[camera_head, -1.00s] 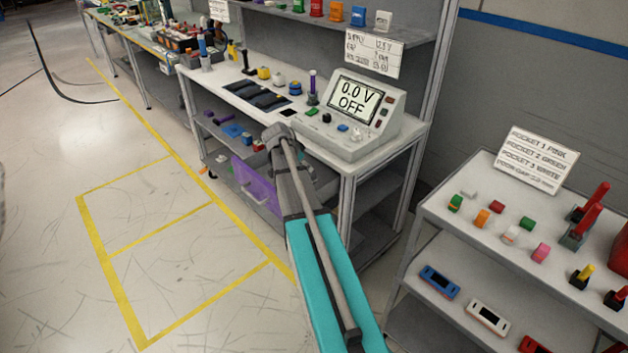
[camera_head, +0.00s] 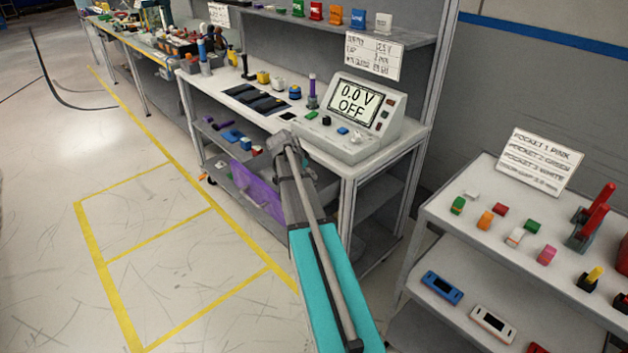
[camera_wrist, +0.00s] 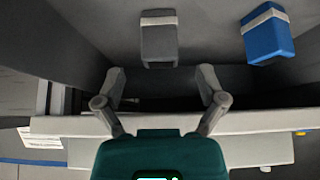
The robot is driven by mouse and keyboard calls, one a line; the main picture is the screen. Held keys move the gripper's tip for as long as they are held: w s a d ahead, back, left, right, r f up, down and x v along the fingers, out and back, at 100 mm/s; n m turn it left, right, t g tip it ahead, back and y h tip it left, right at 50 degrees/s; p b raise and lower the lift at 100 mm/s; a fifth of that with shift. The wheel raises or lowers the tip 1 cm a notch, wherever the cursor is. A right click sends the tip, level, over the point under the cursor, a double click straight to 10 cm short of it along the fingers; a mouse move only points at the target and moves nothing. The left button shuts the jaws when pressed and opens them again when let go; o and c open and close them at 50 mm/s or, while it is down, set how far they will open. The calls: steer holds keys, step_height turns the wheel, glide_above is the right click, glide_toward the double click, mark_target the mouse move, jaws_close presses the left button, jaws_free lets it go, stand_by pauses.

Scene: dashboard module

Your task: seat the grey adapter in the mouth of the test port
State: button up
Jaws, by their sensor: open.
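In the wrist view a grey block with a pale band (camera_wrist: 159,40), which looks like the grey adapter, lies just beyond my gripper (camera_wrist: 162,76). My gripper is open and empty, its two fingers spread to either side below the block, apart from it. In the head view my arm reaches to the front of the bench, and its end hides the gripper and what is near it. I cannot pick out the grey adapter there. The console (camera_head: 350,122) on the bench reads 0.0 V OFF. I cannot tell which part is the test port.
A blue block with a pale band (camera_wrist: 268,35) lies right of the grey one. A purple bin (camera_head: 258,193) and small coloured parts are under the bench top (camera_head: 330,160). A shelf unit (camera_head: 450,212) with coloured pieces stands at right. The floor at left is clear.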

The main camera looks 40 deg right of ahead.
steer(key=shift+b+x, duration=1.75)
steer(key=shift+x, duration=0.65)
steer(key=shift+d, duration=0.1)
steer(key=shift+r, duration=0.1)
steer(key=c, duration=1.2)
steer(key=shift+r, duration=0.15)
steer(key=shift+c, duration=0.2)
step_height(320, 180, up, 3)
steer(key=p, duration=0.3)
steer(key=s+a+r+p, duration=0.6)
steer(key=s+r+p, duration=0.3)
steer(key=s, duration=0.3)
steer(key=shift+s+r+p, duration=0.25)
steer(key=shift+r+p, duration=0.1)
steer(key=shift+p, duration=0.2)
